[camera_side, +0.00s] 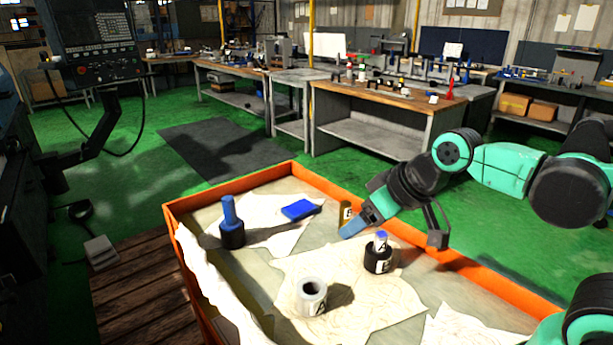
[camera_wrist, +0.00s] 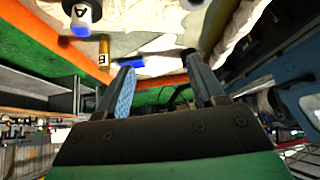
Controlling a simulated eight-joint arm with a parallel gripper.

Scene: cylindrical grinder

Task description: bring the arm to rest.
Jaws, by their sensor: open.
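My gripper (camera_side: 362,222) hangs low over the far right part of an orange-rimmed crate (camera_side: 290,172), its blue fingers pointing down and left. In the wrist view my gripper (camera_wrist: 160,62) has its two fingers spread well apart, with nothing held between them. A brass cylinder marked B (camera_side: 345,211) stands close beside the fingers in the side view. It also shows in the wrist view (camera_wrist: 104,47), left of the fingers. A black cylinder marked A with a white and blue top (camera_side: 378,257) stands in front of the gripper. Whether the fingertips touch the crate's floor I cannot tell.
The crate also holds a grey hollow cylinder (camera_side: 312,297), a black holder with a blue upright part (camera_side: 231,232) and a blue block (camera_side: 298,209), on pale cloths. Workbenches (camera_side: 375,105) stand behind. A control panel (camera_side: 92,45) is at the left.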

